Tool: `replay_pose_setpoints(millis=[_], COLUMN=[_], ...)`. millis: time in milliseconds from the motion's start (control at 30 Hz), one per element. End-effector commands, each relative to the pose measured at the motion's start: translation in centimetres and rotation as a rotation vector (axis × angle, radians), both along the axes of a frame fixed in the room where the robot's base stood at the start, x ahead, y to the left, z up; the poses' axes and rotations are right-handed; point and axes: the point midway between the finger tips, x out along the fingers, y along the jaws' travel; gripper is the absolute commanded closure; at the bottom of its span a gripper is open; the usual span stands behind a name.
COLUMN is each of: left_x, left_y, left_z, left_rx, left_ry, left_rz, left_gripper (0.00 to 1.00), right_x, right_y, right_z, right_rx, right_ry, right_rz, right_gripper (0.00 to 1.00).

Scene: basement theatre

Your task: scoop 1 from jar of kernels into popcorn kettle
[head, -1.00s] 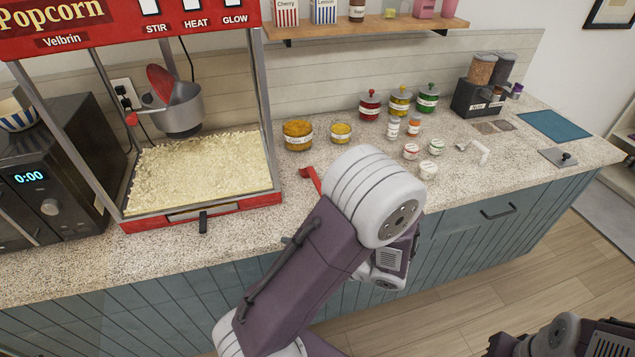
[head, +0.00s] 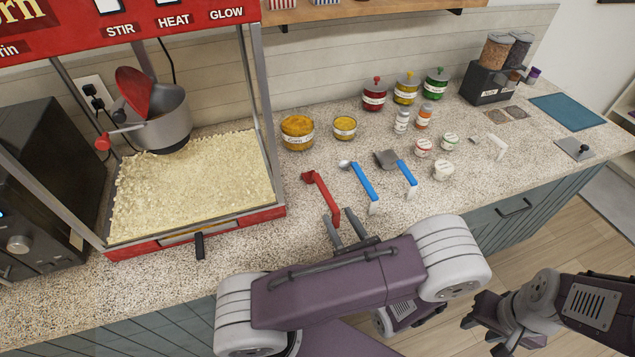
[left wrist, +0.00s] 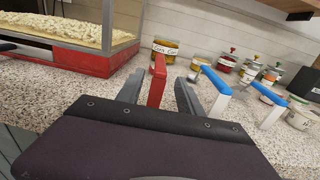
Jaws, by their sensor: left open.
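The kettle (head: 163,130) hangs in the popcorn machine, its red lid (head: 136,88) tilted up. The jar of kernels (head: 297,134), wide and orange-yellow with a white label, stands open on the counter right of the machine; it also shows in the left wrist view (left wrist: 165,50). A red scoop (head: 321,192) lies in front of it, handle towards me. My left gripper (head: 344,231) is open, at the handle's near end. In the left wrist view the red handle (left wrist: 157,82) shows between the spread fingers. My right gripper (head: 484,332) is open and empty, off the counter's front.
Popcorn (head: 190,185) fills the machine's floor. A smaller yellow jar (head: 344,128) stands beside the kernels. Two blue-handled tools (head: 364,182) (head: 406,172) lie right of the red scoop. Lidded jars (head: 405,92) and small shakers stand behind. The front counter strip is mostly clear.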

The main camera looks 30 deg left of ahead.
Motion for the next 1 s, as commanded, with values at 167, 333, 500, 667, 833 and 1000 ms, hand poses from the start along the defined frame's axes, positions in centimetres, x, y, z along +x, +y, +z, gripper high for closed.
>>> replay_pose_setpoints(millis=[167, 333, 500, 667, 833, 1000], left_x=[1.3, 2.3, 3.0, 4.7, 5.4, 5.4], left_y=[1.9, 3.2, 4.4, 6.7, 7.4, 7.3], left_z=[0.2, 0.1, 0.4, 0.5, 0.4, 0.3], left_rx=[-0.001, -0.001, -0.001, -0.001, -0.001, -0.001], left_ry=[0.001, 0.0, 0.001, 0.0, 0.0, 0.0], left_rz=[0.008, 0.004, 0.008, 0.008, 0.003, 0.002], left_gripper=[0.56, 0.56, 0.56, 0.56, 0.56, 0.65], right_x=[0.0, 0.0, 0.0, 0.0, 0.0, 0.0], right_y=[0.0, 0.0, 0.0, 0.0, 0.0, 0.0], right_z=[0.5, 0.7, 1.2, 1.8, 1.9, 1.8], right_rx=[0.0, 0.0, 0.0, 0.0, 0.0, 0.0], right_ry=[0.0, 0.0, 0.0, 0.0, 0.0, 0.0], right_rz=[0.0, 0.0, 0.0, 0.0, 0.0, 0.0], right_gripper=[0.62, 0.62, 0.62, 0.62, 0.62, 0.62])
